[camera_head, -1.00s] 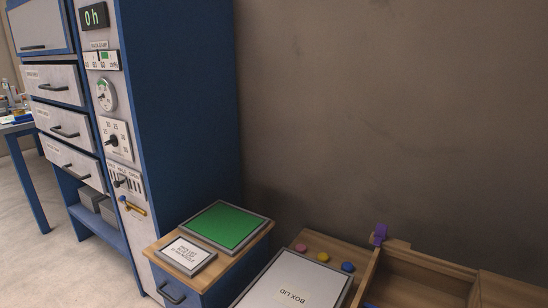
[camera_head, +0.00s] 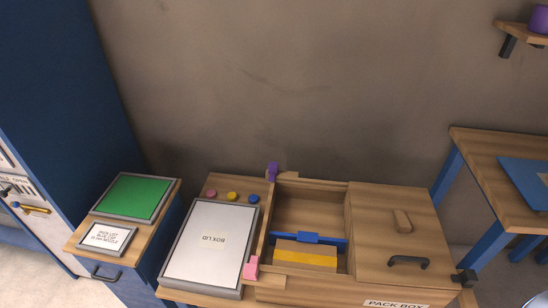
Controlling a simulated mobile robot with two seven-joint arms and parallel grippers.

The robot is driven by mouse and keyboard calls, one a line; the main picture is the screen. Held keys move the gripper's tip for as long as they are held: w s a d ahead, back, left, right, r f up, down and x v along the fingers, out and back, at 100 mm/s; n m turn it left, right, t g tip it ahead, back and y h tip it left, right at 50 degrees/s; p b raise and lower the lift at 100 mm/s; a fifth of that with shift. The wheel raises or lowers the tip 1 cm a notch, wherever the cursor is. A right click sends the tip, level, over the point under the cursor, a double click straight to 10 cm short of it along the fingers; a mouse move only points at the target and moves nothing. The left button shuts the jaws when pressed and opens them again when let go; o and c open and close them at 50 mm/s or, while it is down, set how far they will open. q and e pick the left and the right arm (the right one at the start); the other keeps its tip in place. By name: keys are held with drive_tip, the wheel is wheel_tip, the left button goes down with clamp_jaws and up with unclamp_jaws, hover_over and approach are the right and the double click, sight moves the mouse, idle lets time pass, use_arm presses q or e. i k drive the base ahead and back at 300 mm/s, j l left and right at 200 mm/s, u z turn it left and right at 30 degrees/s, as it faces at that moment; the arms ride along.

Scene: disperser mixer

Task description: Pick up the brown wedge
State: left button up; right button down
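A small brown wooden piece (camera_head: 402,220) lies on the closed right part of the pack box (camera_head: 395,270), behind a dark handle. It looks like the brown wedge, though its exact shape is hard to tell. The left part of the pack box is open. Inside it sits a block with a yellow front (camera_head: 305,258) and a brown top, with a blue bar (camera_head: 308,238) just behind it. Neither of my grippers shows in the head view.
The grey box lid (camera_head: 208,255) lies left of the opening, with pink, yellow and blue buttons behind it. A purple piece (camera_head: 272,172) and a pink piece (camera_head: 251,268) stand at the box's left edge. A green pad (camera_head: 132,196) lies farther left; another table (camera_head: 490,150) stands right.

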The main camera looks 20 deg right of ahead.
sight(403, 225)
drive_tip(key=z, duration=1)
drive_tip(key=i, duration=0.05)
